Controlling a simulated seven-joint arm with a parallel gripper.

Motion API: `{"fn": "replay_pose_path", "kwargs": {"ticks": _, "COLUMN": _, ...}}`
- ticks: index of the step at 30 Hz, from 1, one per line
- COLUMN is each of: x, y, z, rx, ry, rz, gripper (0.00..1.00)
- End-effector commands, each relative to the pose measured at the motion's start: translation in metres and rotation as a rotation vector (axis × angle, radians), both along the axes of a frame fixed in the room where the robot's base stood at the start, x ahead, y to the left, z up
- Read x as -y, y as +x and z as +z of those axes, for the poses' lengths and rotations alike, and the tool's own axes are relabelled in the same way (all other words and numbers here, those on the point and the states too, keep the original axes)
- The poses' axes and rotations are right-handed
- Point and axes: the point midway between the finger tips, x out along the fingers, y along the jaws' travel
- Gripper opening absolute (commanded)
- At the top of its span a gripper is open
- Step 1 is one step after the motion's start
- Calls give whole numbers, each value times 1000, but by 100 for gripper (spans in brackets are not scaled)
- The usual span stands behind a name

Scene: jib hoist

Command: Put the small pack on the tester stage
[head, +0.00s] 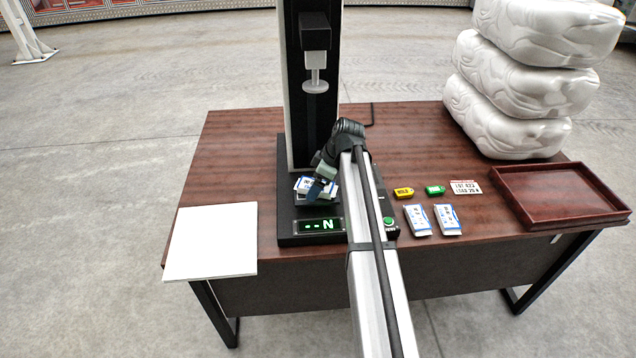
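The tester has a black base, a tall column (297,90) and a green display (320,226) reading "--N". A small white and blue pack (303,184) is at the stage (309,200), low in front of the column. My gripper (318,188) reaches down over this pack, and a dark blue finger covers part of it. Whether the fingers grip the pack, and whether it rests fully on the stage, I cannot tell. Two similar packs, a left one (418,220) and a right one (447,219), lie on the table right of the tester.
A yellow tag (403,193), a green tag (435,190) and a printed card (466,187) lie right. A red-brown tray (560,222) and stacked white bags (525,90) are further right. A white sheet (212,243) lies left.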

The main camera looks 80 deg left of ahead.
Motion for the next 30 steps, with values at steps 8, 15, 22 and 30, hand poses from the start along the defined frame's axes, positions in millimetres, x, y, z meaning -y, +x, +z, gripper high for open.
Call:
{"fn": "replay_pose_path", "kwargs": {"ticks": 8, "x": 4, "y": 11, "z": 27, "rx": 0, "ry": 3, "rz": -1, "gripper": 88}}
{"fn": "replay_pose_path", "kwargs": {"ticks": 15, "x": 11, "y": 26, "z": 68, "rx": 0, "ry": 2, "rz": -1, "gripper": 88}}
{"fn": "replay_pose_path", "kwargs": {"ticks": 22, "x": 15, "y": 38, "z": 98, "rx": 0, "ry": 1, "rz": -1, "gripper": 88}}
{"fn": "replay_pose_path", "kwargs": {"ticks": 30, "x": 18, "y": 42, "z": 111, "rx": 0, "ry": 0, "rz": 0, "gripper": 88}}
